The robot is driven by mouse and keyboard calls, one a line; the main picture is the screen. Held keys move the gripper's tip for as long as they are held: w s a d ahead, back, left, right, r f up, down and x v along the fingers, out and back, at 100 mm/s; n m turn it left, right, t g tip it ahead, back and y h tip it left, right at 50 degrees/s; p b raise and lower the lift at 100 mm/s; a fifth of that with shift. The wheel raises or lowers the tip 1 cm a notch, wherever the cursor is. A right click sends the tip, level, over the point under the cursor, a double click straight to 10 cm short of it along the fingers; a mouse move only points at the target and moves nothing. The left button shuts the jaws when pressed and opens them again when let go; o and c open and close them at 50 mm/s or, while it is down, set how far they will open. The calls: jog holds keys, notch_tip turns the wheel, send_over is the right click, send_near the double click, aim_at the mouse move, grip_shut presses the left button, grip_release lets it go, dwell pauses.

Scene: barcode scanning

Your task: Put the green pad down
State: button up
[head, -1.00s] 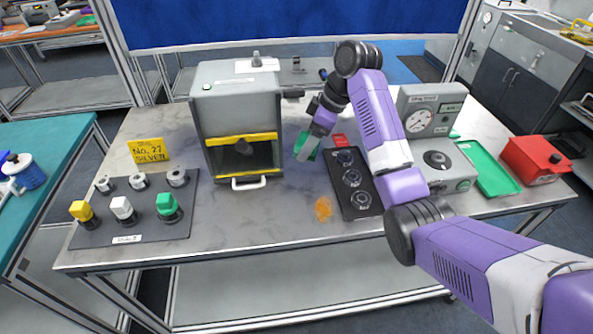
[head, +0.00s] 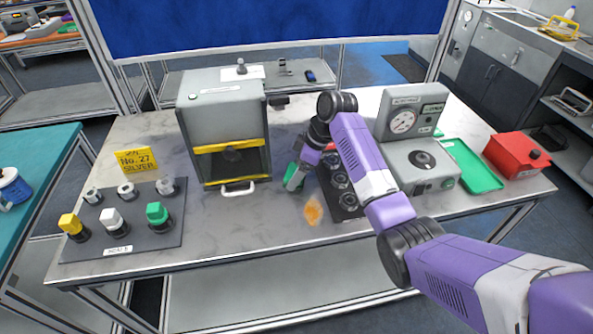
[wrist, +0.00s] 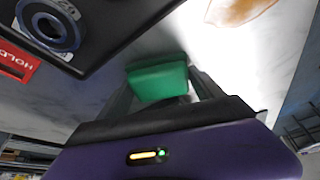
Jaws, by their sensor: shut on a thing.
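The green pad (wrist: 158,82) is gripped between the two fingers of my gripper (wrist: 160,90) in the wrist view. In the head view the pad (head: 290,169) shows partly behind my gripper (head: 295,181), above the table (head: 235,222) between the grey box and the black mat. Its underside is hidden, and I cannot tell whether it touches the table.
The grey box with yellow bars (head: 222,120) stands left of my gripper. The black mat with round holders (head: 349,204) is close on the right, partly behind my arm. An orange stain (head: 312,211) marks the table nearer the front. Table left of the stain is clear.

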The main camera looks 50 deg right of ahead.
jog(key=shift+f, duration=0.35)
jog(key=shift+f, duration=0.1)
jog(key=o, duration=1.1)
jog(key=shift+s, duration=0.1)
jog(key=shift+o, duration=1)
jog(key=shift+f, duration=0.15)
jog(key=shift+s+a+f, duration=0.1)
jog(key=shift+a, duration=0.05)
jog(key=shift+r, duration=0.55)
jog(key=v, duration=1.2)
jog(key=shift+r, duration=0.25)
